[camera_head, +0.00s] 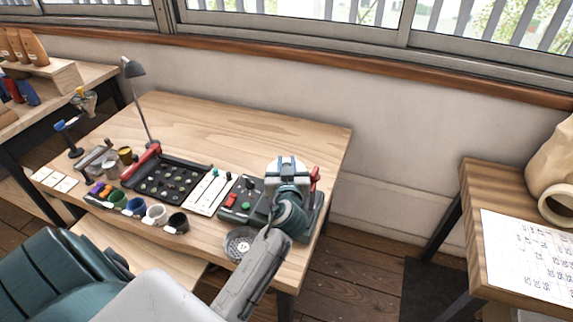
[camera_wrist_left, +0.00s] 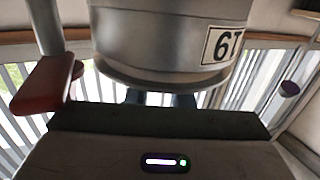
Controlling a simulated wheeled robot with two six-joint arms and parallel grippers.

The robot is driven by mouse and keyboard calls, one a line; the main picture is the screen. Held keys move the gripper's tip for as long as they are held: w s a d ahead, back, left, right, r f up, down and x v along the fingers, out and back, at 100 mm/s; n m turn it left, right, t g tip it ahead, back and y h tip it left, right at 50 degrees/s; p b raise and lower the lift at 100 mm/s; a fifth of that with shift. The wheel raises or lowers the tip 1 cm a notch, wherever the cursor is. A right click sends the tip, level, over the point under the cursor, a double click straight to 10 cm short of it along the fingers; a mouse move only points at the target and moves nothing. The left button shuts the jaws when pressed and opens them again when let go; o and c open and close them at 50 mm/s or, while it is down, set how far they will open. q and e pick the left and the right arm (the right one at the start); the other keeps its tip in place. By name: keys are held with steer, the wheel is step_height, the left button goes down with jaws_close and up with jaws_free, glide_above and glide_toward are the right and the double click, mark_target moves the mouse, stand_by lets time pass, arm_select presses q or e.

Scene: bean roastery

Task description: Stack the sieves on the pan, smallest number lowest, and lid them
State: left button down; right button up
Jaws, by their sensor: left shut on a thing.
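My left gripper (camera_head: 288,182) is shut on a silver sieve (camera_head: 286,166) above the machine with red and green buttons (camera_head: 262,208). Another round, perforated metal sieve (camera_head: 240,243) lies at the table's front edge, left of my arm. I cannot make out a pan or lid. My right gripper is not in view.
A red handle (camera_head: 315,178) stands close on the right of the held sieve. Left of the machine are white strips (camera_head: 210,190), a black bean tray (camera_head: 165,182), several cups (camera_head: 156,213) and a lamp (camera_head: 134,68). The back of the table (camera_head: 240,125) is clear.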

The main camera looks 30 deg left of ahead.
arm_select(q)
steer(key=shift+f, duration=0.15)
steer(key=shift+r, duration=0.2)
stand_by(0.3)
steer(key=shift+r, duration=0.65)
stand_by(1.0)
steer(key=shift+f+b, duration=0.9)
steer(key=shift+b, duration=0.05)
steer(key=shift+r, duration=0.35)
steer(key=shift+r+p, duration=0.5)
steer(key=shift+p, duration=0.05)
stand_by(0.9)
